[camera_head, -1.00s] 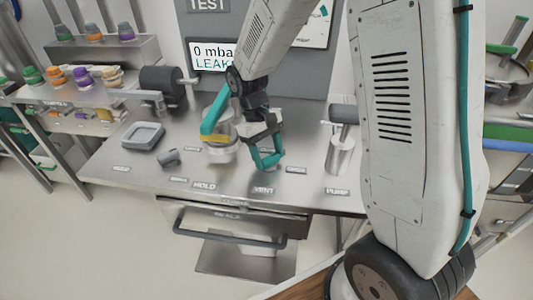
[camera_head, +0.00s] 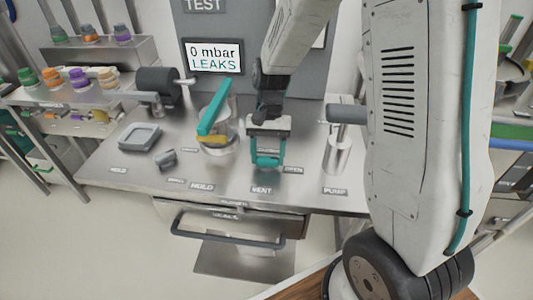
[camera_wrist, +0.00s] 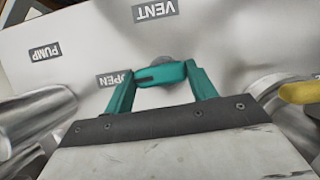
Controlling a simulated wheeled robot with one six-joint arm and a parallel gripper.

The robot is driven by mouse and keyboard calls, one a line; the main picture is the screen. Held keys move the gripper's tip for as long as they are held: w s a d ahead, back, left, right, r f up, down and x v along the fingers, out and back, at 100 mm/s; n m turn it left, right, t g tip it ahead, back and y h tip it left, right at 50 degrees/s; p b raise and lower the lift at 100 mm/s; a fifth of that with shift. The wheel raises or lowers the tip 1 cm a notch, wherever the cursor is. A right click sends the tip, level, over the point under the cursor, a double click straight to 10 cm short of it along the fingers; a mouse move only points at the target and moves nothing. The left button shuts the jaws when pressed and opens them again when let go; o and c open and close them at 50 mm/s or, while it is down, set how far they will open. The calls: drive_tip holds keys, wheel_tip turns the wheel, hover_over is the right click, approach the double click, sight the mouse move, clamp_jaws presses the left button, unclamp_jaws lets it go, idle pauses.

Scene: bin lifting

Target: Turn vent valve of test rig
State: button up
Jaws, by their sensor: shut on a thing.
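The test rig is a steel bench (camera_head: 225,183) with a grey back panel and a display (camera_head: 214,57) reading "0 mbar LEAKS". The VENT label (camera_head: 262,190) is at the front of the bench, with an OPEN label (camera_head: 293,170) to its right. My gripper (camera_head: 266,161) is low over the bench just behind the VENT label.
A clear vessel with a yellow band (camera_head: 215,140) and a raised teal handle (camera_head: 214,107) stands close left of my gripper. A steel pump cylinder (camera_head: 337,155) stands to the right. A grey tray (camera_head: 139,137) lies at the left. A drawer handle (camera_head: 228,239) juts out below.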

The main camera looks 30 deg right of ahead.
drive_tip(key=shift+w+m, duration=0.1)
drive_tip(key=shift+m, duration=0.3)
drive_tip(key=o, duration=1)
drive_tip(key=v, duration=0.8)
drive_tip(key=shift+s, duration=0.2)
drive_tip(key=s+r+n+t, duration=0.1)
drive_tip(key=s+r+n, duration=0.1)
drive_tip(key=s+r, duration=0.2)
drive_tip(key=s+r+n+t+h, duration=0.1)
drive_tip(key=s+r, duration=0.3)
drive_tip(key=s, duration=0.7)
drive_tip(key=s+r+n+t+h, duration=0.1)
drive_tip(key=s+r+n+t, duration=0.2)
drive_tip(key=s, duration=0.5)
drive_tip(key=shift+d+r+n, duration=0.25)
drive_tip(key=shift+r+n, duration=0.25)
